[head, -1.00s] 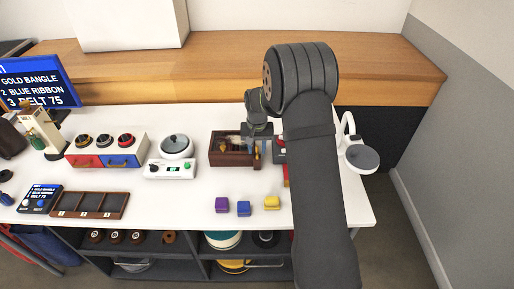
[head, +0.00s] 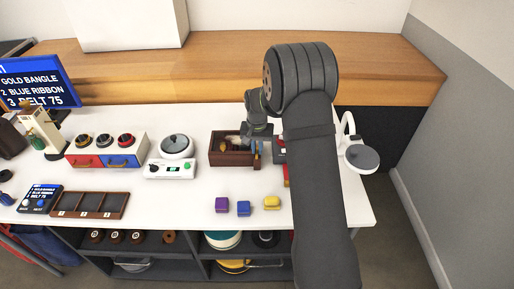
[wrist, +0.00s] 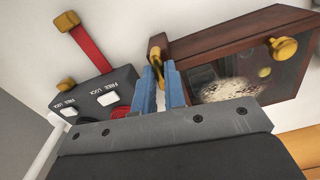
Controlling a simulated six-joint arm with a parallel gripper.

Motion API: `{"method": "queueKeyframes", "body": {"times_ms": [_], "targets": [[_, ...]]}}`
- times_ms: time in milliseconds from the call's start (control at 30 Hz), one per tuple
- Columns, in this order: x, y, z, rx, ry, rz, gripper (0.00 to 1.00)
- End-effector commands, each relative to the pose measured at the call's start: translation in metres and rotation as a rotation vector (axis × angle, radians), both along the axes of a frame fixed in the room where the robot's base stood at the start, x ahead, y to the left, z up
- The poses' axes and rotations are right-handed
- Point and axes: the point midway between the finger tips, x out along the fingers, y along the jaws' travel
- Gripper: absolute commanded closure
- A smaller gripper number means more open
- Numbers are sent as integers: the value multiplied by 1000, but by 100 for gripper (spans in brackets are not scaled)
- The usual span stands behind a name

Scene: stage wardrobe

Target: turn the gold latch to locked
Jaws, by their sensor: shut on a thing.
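The gold latch (wrist: 156,46) shows in the wrist view at the near corner of a dark wooden box (wrist: 200,43) with a glass lid. My gripper (wrist: 160,70) has its two blue fingers shut on the latch, one on each side. The fingers hide part of the latch. In the head view my gripper (head: 257,150) is at the right end of the box (head: 231,159), and the latch cannot be made out clearly there. A gold knob (wrist: 284,48) stands on the box, and something pale and mottled lies under the glass.
A dark grey unit (wrist: 95,92) marked FREE and LOCK, with white windows, sits beside the box. A red strap (wrist: 88,48) with gold ends runs from it. Purple, blue and yellow blocks (head: 271,202) lie in front. A white dial device (head: 170,170) stands left.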

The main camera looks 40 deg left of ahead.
Motion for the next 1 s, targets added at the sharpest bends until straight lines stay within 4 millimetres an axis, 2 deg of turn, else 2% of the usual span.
{"method": "queueKeyframes", "body": {"times_ms": [1000], "targets": [[0, 0, 1, 1, 0, -939, 100]]}}
